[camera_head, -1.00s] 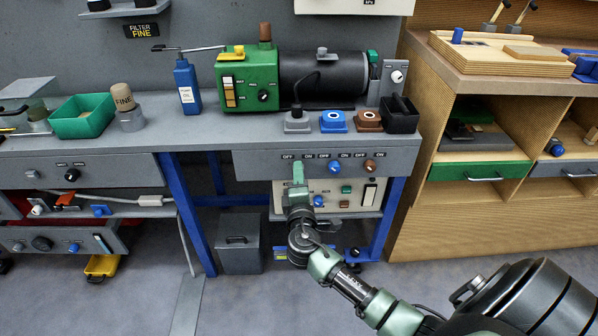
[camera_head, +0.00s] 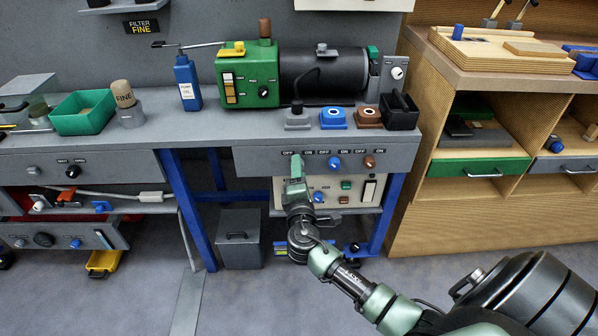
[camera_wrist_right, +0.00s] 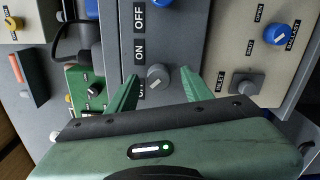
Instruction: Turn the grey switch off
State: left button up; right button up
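The grey switch (camera_wrist_right: 157,77) is a round knob with a pale pointer line on the grey panel, beside OFF and ON labels. It shows between the fingertips of my right gripper (camera_wrist_right: 160,73) in the right wrist view. The two green fingers are apart, one on each side of the knob; I cannot tell whether they touch it. In the head view my right gripper (camera_head: 296,160) reaches up to the panel front (camera_head: 260,163) and hides the grey switch. My left gripper is not in view.
A blue knob (camera_head: 334,163) and a brown knob (camera_head: 369,162) sit to the right on the same panel. A cream control box (camera_head: 332,183) with a blue knob is below. A green-and-black pump (camera_head: 246,80) stands on the bench above.

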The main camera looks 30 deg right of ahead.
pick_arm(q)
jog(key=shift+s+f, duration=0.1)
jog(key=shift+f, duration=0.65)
pick_arm(e)
jog(key=v, duration=0.8)
jog(key=shift+w, duration=0.15)
